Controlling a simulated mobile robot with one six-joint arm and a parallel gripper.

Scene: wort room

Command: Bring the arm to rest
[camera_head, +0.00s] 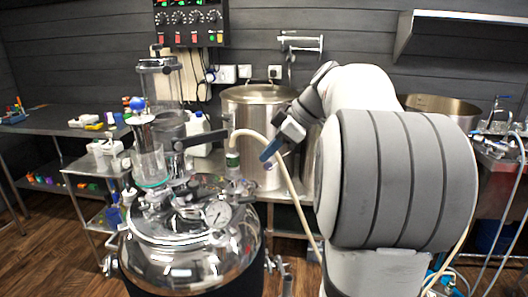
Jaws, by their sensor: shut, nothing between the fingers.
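My white and grey arm is raised on the right side of the view and folds back toward the bench. My gripper (268,154) is small in view, with a blue part at its end. It points down and to the left, in front of a large steel pot (259,104). The fingers are shut with nothing between them. A pale hose (286,175) passes close to the gripper. I cannot tell whether they touch. The thick arm joint hides part of the bench behind it.
A shiny steel vessel (190,251) with a pressure gauge (217,213) and glassware on its lid stands at the front left. A control panel (190,22) hangs on the wall. Another steel pot (445,108) stands behind my arm. Side tables hold small items. Wooden floor shows at the lower left.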

